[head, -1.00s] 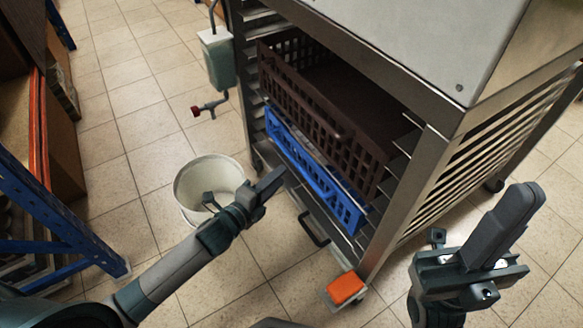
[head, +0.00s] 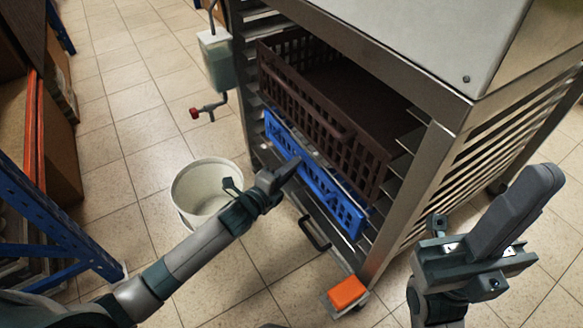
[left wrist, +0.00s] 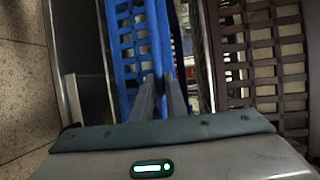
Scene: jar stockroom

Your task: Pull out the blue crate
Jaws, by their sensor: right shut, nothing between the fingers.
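The blue crate (head: 316,181) sits low in the metal rack, with its slotted front facing out. It also shows in the left wrist view (left wrist: 126,45). My left gripper (head: 289,167) is at the crate's front, near its upper rim. In the left wrist view its two fingers (left wrist: 160,98) stand close together, with a narrow gap, in line with the blue rim. My right gripper (head: 520,210) is shut and empty, to the right of the rack and away from the crate.
A brown crate (head: 310,108) sits directly above the blue one in the rack (head: 425,170). A white bucket (head: 205,190) stands on the floor left of my left arm. An orange block (head: 347,292) is at the rack's front foot. Blue shelving (head: 50,225) stands at left.

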